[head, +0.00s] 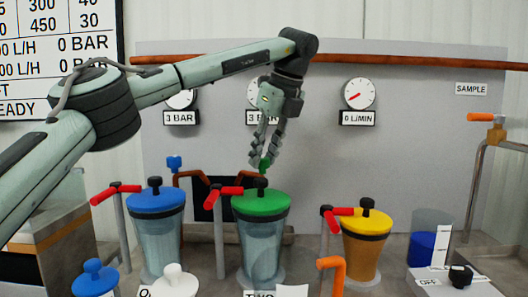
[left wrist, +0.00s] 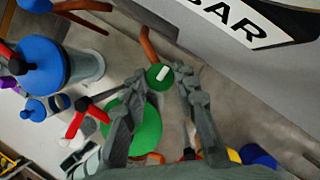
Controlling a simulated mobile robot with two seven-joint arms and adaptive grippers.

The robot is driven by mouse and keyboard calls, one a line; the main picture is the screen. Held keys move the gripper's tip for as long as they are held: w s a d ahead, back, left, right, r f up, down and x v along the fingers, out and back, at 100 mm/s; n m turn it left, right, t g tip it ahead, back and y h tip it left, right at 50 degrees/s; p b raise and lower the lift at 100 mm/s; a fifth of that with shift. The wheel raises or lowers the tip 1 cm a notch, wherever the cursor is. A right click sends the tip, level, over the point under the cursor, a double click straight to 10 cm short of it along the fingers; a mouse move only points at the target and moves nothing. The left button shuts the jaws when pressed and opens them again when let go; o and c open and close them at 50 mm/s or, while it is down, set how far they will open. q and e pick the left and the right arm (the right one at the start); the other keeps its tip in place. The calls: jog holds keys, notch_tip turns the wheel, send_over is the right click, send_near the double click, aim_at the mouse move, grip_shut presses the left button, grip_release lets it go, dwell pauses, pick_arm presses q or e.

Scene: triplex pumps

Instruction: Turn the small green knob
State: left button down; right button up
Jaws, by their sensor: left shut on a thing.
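The small green knob (left wrist: 160,77) has a white mark on top and sits between the fingertips of my left gripper (left wrist: 161,82) in the left wrist view. In the head view only a bit of the knob (head: 265,166) shows under the fingertips, behind and above the large green-lidded pump vessel (head: 262,205). My left gripper (head: 262,158) points down and is shut on the small knob. The big green lid (left wrist: 140,128) lies below the knob and partly behind a finger in the left wrist view. My right gripper is not in view.
A blue-lidded vessel (head: 156,201) and a yellow-lidded vessel (head: 366,222) flank the green one. Red handles (head: 224,191) stand close by. A grey panel with gauges (head: 359,94) rises behind. An orange pipe handle (head: 331,263) is at the front.

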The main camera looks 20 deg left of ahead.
pick_arm(q)
jog(key=shift+r+n, duration=0.15)
jog(key=shift+n, duration=0.15)
jog(key=c, duration=1.2)
grip_release()
jog(key=v, duration=1.2)
jog(key=shift+w, duration=0.15)
